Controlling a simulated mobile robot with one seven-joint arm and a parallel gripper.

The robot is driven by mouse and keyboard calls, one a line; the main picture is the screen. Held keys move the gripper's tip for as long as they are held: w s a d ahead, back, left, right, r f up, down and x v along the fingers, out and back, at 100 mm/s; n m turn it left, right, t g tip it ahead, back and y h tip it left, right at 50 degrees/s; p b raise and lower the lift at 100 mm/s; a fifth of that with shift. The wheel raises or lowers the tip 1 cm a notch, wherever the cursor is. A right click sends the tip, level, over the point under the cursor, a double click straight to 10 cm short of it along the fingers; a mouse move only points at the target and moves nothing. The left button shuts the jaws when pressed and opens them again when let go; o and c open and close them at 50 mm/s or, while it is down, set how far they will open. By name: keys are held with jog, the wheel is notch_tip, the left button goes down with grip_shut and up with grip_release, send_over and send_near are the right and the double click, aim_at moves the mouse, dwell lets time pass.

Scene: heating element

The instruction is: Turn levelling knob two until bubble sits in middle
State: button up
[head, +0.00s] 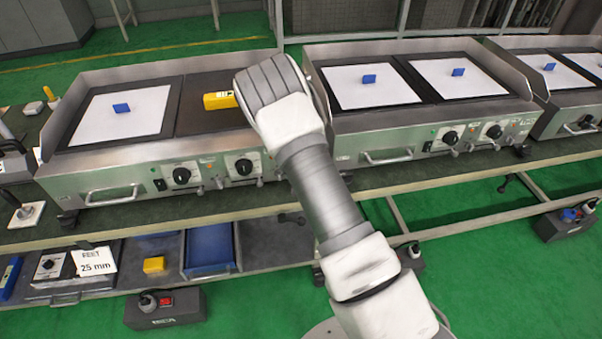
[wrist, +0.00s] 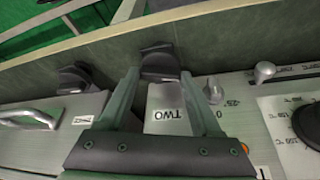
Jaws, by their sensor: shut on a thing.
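In the wrist view my gripper (wrist: 160,74) has its two fingers on either side of a black levelling knob (wrist: 159,62), shut on it. An upside-down label reading TWO (wrist: 167,115) sits on the steel panel beside this knob. In the head view my arm covers the gripper and this knob. The yellow spirit level (head: 219,100) lies on the dark right-hand plate of the left griddle (head: 110,163), partly behind my arm. Its vial is too small to read, so I cannot tell where the bubble sits.
Another black knob (wrist: 76,78) and a bar handle (wrist: 30,118) are left of my gripper; a small metal knob (wrist: 213,90) and a large dial (wrist: 311,122) are right. A second griddle (head: 375,150) stands close by. The shelf below holds a blue tray (head: 210,247).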

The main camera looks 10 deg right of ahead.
jog(key=m, duration=0.1)
jog(key=m+h+p, duration=0.1)
jog(key=shift+a+r+m+g, duration=0.1)
jog(key=shift+a+m+g, duration=0.1)
jog(key=shift+m+g, duration=0.1)
jog(key=shift+w+m+g+h, duration=0.15)
jog(key=shift+m+g+h, duration=0.25)
jog(key=shift+m, duration=1.1)
jog(key=o, duration=1.4)
jog(key=shift+p+v, duration=1.15)
jog(key=shift+v, duration=7.5)
